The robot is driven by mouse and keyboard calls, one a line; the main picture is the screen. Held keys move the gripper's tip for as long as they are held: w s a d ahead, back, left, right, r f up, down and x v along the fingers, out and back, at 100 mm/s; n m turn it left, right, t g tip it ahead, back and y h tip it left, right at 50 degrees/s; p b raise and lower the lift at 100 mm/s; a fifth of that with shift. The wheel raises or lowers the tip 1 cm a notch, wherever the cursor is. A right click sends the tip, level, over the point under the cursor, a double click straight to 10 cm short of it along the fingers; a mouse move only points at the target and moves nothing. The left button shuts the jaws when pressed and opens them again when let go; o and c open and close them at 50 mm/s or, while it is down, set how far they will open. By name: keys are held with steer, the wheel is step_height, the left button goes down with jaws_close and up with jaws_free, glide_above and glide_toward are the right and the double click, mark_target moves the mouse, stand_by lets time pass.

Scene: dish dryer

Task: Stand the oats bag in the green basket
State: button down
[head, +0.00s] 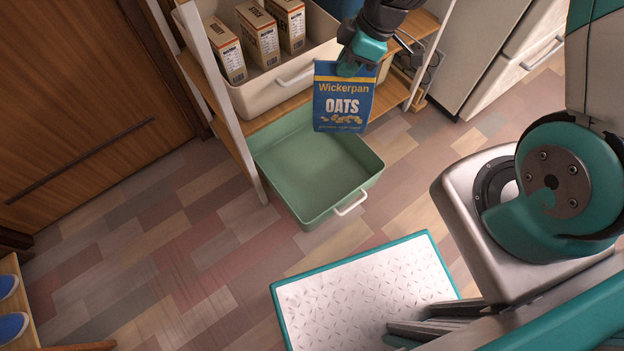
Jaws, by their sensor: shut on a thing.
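The blue oats bag (343,105) with a yellow band hangs upright in the head view, its printed front facing me. My gripper (352,68) is shut on the bag's top edge; the fingertips are partly hidden by the bag and the wrist. The green basket (368,170) is pulled out on the low level of the shelf, with a white handle at its front. Its visible inside is empty. The bag appears above the basket's back right part and covers that corner from view. I cannot tell the exact height between them.
A cream basket (262,105) with several boxes stands on the shelf above, left of the bag. The wooden shelf unit (400,95) has a white post beside the green basket's left side. A white cabinet (480,70) stands at the back right.

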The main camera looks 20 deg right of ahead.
mark_target(329, 126)
steer(key=a+f+n+g+b, duration=0.1)
steer(key=f+n+b, duration=0.1)
steer(key=f+b, duration=0.2)
steer(key=s+a+f+n+g+b, duration=0.1)
steer(key=f+n+b, duration=0.2)
steer(key=f+b, duration=0.2)
steer(key=f+n+g+b, duration=0.1)
steer(key=f+n+b, duration=0.1)
steer(key=f+b, duration=0.2)
steer(key=shift+s+a+f+n+b, duration=0.35)
steer(key=shift+s+a+n+b, duration=0.05)
steer(key=shift+b, duration=0.2)
step_height(329, 126, down, 19)
steer(key=b, duration=0.8)
steer(key=shift+f+b, duration=0.15)
steer(key=shift+b, duration=0.2)
steer(key=shift+f, duration=0.1)
steer(key=c, duration=1.7)
jaws_free()
steer(key=shift+f, duration=0.1)
steer(key=o, duration=0.4)
steer(key=shift+o, duration=0.2)
